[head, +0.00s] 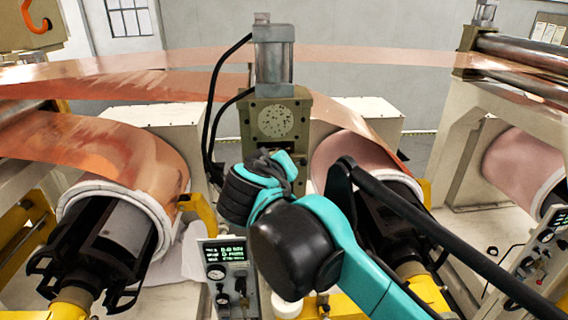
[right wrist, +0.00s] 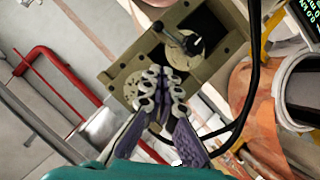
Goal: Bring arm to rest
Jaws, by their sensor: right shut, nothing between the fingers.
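My right arm (head: 340,240), teal and black, reaches in from the lower right of the head view. Its wrist (head: 245,195) stands in front of the olive machine block with a speckled round plate (head: 278,121). My right gripper (right wrist: 165,80) shows in the right wrist view with purple fingers and pale links. Its fingertips are together and empty, in front of the olive block (right wrist: 125,75). Whether they touch the block cannot be told. In the head view the fingers are mostly hidden behind the wrist. My left gripper is not in view.
Copper foil rolls stand at left (head: 120,150) and behind my right arm (head: 350,150). A control box (head: 225,270) with a lit display stands below the wrist. Black cables (head: 212,120) hang beside the block. A red rail (right wrist: 55,75) shows in the wrist view.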

